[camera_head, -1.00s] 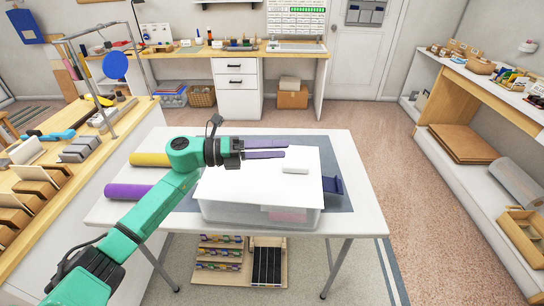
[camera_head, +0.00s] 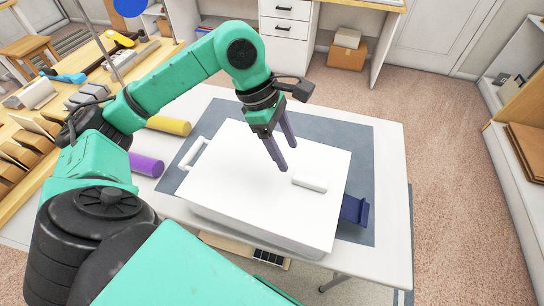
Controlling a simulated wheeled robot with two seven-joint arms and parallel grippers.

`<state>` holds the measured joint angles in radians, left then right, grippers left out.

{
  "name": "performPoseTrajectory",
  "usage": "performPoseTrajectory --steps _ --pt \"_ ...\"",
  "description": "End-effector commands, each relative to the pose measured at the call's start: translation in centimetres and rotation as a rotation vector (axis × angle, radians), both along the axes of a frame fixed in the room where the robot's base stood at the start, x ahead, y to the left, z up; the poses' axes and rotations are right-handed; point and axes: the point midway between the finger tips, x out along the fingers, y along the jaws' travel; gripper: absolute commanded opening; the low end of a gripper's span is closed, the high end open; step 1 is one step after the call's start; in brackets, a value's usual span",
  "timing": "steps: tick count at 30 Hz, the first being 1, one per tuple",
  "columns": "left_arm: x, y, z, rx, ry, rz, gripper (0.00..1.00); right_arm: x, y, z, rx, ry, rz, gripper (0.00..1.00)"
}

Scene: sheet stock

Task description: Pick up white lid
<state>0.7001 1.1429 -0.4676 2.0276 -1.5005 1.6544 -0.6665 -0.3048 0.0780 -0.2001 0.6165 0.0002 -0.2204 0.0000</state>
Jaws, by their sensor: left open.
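The white lid (camera_head: 245,195) is a flat white sheet lying on top of a pale box (camera_head: 245,232) on the table. It has a raised white handle block (camera_head: 309,181) near its right side, and a white loop handle (camera_head: 194,153) shows at the left edge. My left gripper (camera_head: 279,153) has two purple fingers, points down and is open and empty. Its fingertips appear over the lid, to the left of the handle block. I cannot tell whether they touch the lid. My right gripper is not in view.
The white table (camera_head: 392,200) carries a grey mat (camera_head: 362,150), a yellow roll (camera_head: 169,125) and a purple roll (camera_head: 146,164) on the left. A dark blue bracket-like object (camera_head: 355,210) sits right of the box. A wooden bench stands left; open floor lies right.

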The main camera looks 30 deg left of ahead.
Motion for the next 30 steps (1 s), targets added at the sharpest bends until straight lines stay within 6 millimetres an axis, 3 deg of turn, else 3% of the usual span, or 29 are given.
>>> performPoseTrajectory --steps 5,12,15,21,22,27,30 --pt "0.3 -1.4 -2.9 -0.005 0.003 0.001 0.66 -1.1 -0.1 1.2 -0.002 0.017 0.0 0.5" --pt "0.8 -3.0 -6.2 -0.006 0.006 0.001 0.66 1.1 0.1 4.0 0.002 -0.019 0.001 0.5" --pt "1.0 -3.5 -7.8 -0.006 0.003 0.002 0.66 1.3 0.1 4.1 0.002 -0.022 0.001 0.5" --pt "1.0 -3.5 -8.3 -0.004 -0.001 0.001 0.66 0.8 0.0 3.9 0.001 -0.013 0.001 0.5" --pt "1.0 -3.5 -8.3 -0.004 -0.001 0.002 0.62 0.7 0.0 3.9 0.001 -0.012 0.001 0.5" --pt "1.0 -3.5 -8.3 -0.004 -0.001 0.002 0.0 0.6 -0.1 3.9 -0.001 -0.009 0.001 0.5" --pt "1.1 -3.5 -8.3 -0.004 -0.001 0.002 0.0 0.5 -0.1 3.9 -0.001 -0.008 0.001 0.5"
